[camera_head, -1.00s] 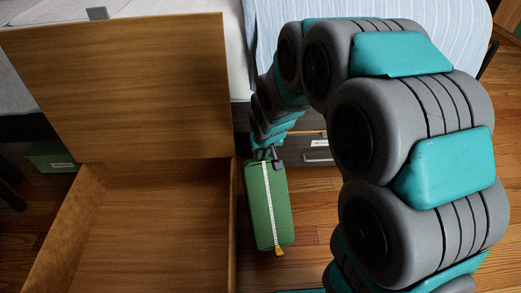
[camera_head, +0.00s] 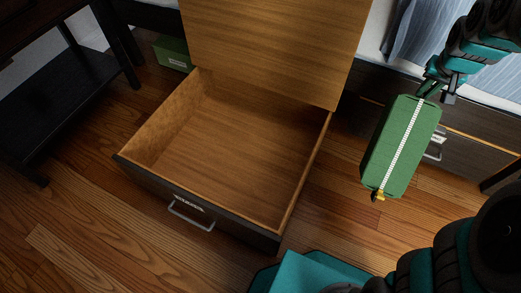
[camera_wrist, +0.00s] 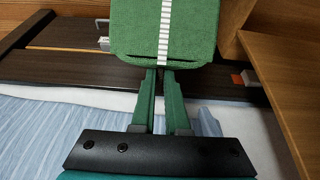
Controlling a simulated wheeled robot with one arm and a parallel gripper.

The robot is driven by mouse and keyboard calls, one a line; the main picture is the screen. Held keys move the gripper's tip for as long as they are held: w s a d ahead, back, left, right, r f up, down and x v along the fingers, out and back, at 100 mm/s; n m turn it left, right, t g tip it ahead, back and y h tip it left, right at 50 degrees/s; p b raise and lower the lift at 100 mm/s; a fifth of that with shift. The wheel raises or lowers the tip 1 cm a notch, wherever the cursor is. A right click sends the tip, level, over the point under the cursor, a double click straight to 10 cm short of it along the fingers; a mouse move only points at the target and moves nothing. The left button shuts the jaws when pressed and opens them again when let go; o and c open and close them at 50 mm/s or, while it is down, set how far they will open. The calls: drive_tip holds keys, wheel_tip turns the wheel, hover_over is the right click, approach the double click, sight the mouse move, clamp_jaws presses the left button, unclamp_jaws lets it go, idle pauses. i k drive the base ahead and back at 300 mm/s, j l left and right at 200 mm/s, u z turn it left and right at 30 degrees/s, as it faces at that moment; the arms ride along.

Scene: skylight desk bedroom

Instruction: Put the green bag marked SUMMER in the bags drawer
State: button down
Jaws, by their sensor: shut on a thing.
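My gripper (camera_head: 432,90) is shut on the top end of a green bag (camera_head: 402,145), which hangs tilted to the right of the open drawer. The bag has a white zip strip and a yellow pull at its low end. I see no marking on its visible sides. In the wrist view, the green fingers of my gripper (camera_wrist: 159,75) meet the bag (camera_wrist: 132,38). The open wooden drawer (camera_head: 318,150) looks empty and has a dark front with a handle and a small label, too small to read for certain.
A wooden panel (camera_head: 275,40) rises over the drawer's back edge. Another green item (camera_head: 172,52) with a white label lies on the floor left of the drawer. A black table (camera_head: 60,95) stands at left. A closed dark drawer (camera_head: 465,155) is behind the bag.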

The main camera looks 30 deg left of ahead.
sight(227, 171)
drive_tip(key=k+z, duration=0.55)
drive_tip(key=z, duration=0.2)
drive_tip(key=k+z, duration=0.2)
drive_tip(key=z, duration=0.15)
drive_tip(key=k+j+z, duration=0.1)
drive_tip(key=z, duration=0.2)
drive_tip(key=k+l+z, duration=0.1)
drive_tip(key=k+z, duration=0.25)
drive_tip(key=k+j, duration=0.1)
drive_tip(key=k, duration=0.2)
drive_tip(key=k+j+z, duration=0.1)
drive_tip(key=k, duration=0.25)
drive_tip(key=k+j+u, duration=0.25)
drive_tip(key=u, duration=0.15)
drive_tip(key=k+j+u, duration=0.55)
drive_tip(key=j, duration=0.15)
drive_tip(key=j+u, duration=0.15)
drive_tip(key=j, duration=0.15)
drive_tip(key=i, duration=0.05)
